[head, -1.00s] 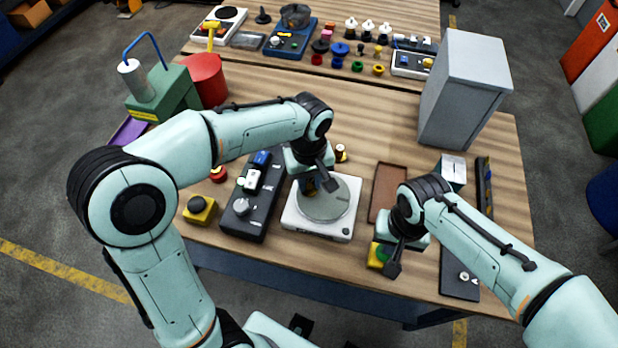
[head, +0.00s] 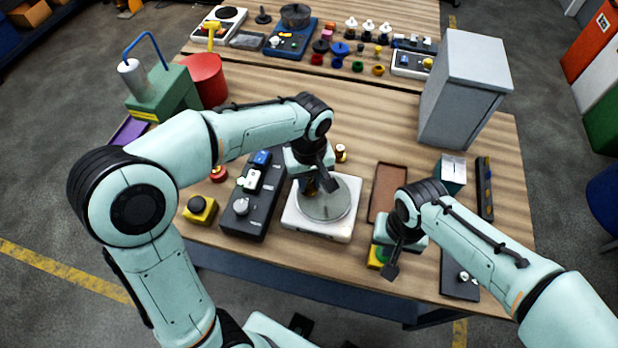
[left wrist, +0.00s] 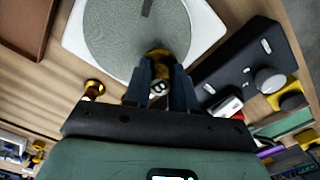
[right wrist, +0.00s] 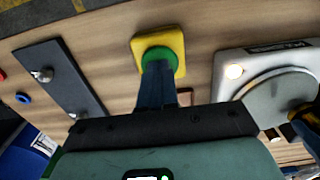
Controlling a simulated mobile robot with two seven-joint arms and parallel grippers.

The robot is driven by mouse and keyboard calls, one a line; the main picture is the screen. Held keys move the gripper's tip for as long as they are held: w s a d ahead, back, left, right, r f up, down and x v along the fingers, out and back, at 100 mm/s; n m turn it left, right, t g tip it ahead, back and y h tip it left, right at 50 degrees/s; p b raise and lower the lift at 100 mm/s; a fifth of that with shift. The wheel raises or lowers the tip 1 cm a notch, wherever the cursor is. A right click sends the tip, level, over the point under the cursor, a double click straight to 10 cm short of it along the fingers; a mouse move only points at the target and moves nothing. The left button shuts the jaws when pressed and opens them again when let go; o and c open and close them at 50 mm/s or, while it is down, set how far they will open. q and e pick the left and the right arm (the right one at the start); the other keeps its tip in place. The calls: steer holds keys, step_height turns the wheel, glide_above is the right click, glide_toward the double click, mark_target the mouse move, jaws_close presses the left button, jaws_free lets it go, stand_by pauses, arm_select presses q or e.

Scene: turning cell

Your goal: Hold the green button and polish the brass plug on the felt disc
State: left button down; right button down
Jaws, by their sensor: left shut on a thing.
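The felt disc (head: 336,206) is round and grey on a white machine (head: 318,233). My left gripper (left wrist: 160,80) is shut on the brass plug (left wrist: 158,53), whose end is at the disc's near edge in the left wrist view. The fingers hide part of the plug, and I cannot tell whether it presses on the felt. The green button (right wrist: 158,54) sits on a yellow box (right wrist: 176,41). My right gripper (right wrist: 158,80) is shut and empty, its fingertips at the button and seemingly touching it. A lamp (right wrist: 234,71) on the white machine is lit.
A dark control box (head: 245,215) with a knob stands left of the machine. A yellow box with a black button (head: 197,208) is further left. A brown tray (head: 388,185) lies to the right. A small brass piece (left wrist: 94,88) stands behind the machine. A grey cabinet (head: 465,90) rises at back right.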

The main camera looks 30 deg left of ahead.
arm_select(q)
steer(key=shift+f, duration=0.7)
arm_select(e)
steer(key=shift+s+f, duration=0.1)
stand_by(5.0)
arm_select(q)
steer(key=shift+r, duration=0.1)
stand_by(0.4)
steer(key=shift+r, duration=3.05)
arm_select(e)
steer(key=shift+r, duration=3.6)
